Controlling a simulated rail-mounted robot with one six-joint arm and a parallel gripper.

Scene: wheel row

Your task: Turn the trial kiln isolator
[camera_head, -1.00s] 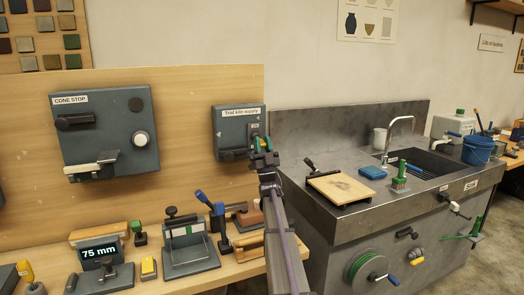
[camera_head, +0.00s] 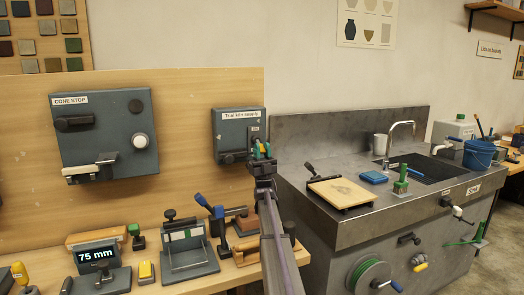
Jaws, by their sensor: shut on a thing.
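The trial kiln supply box (camera_head: 230,134) is a dark grey box on the wooden back panel, with a white label reading "Trial kiln supply". My gripper (camera_head: 262,152) is at the box's lower right, at the end of my arm reaching up from the bottom of the view. Its jaws are shut on the isolator handle, which is mostly hidden behind them. Teal and yellow-orange parts show at the gripper's tip. I cannot make out the handle's exact angle.
The cone stop box (camera_head: 105,135) hangs to the left. Below stand a 75 mm readout (camera_head: 98,258), a clamp fixture (camera_head: 188,250) and a blue-handled tool (camera_head: 215,222). To the right is a steel sink bench (camera_head: 340,225) with a wooden board (camera_head: 342,193).

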